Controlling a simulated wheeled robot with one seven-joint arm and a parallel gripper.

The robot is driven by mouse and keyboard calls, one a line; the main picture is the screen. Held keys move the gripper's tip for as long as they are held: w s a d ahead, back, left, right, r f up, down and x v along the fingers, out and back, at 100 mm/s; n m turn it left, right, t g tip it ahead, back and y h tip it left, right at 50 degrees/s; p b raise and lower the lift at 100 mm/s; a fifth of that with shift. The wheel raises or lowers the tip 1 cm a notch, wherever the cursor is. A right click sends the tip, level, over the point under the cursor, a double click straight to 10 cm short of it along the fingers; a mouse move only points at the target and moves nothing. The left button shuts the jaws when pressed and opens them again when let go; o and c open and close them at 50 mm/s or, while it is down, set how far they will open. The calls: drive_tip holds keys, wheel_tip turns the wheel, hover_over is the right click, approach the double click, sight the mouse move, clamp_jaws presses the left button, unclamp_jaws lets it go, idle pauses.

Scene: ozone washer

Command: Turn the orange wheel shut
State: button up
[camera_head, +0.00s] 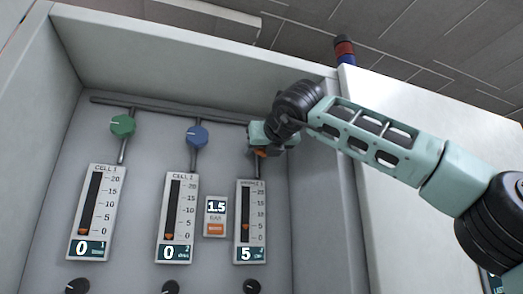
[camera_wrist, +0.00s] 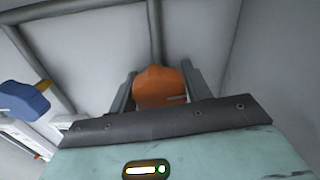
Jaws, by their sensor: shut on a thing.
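The orange wheel (camera_wrist: 158,86) sits between the two fingers of my gripper (camera_wrist: 160,92) in the wrist view. The fingers are at its left and right sides, and the gripper is shut on it. A light mark shows near the wheel's lower right. In the head view my gripper (camera_head: 262,146) hides most of the wheel, and only a small orange part (camera_head: 261,153) shows. Below it, the right flow meter (camera_head: 250,222) reads 5, with its orange float a little above the bottom of the scale.
A green wheel (camera_head: 123,126) and a blue wheel (camera_head: 197,135) sit to the left, above meters (camera_head: 96,213) (camera_head: 177,218) reading 0. A small display (camera_head: 215,216) reads 1.5. A grey pipe (camera_head: 170,110) runs above the wheels. The cabinet's right wall (camera_head: 325,190) is close to my arm.

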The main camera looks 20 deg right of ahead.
drive_tip(key=shift+n+p, duration=2.7)
drive_tip(key=shift+n, duration=14.4)
drive_tip(key=shift+f, duration=0.15)
drive_tip(key=o, duration=0.9)
drive_tip(key=shift+o, duration=0.2)
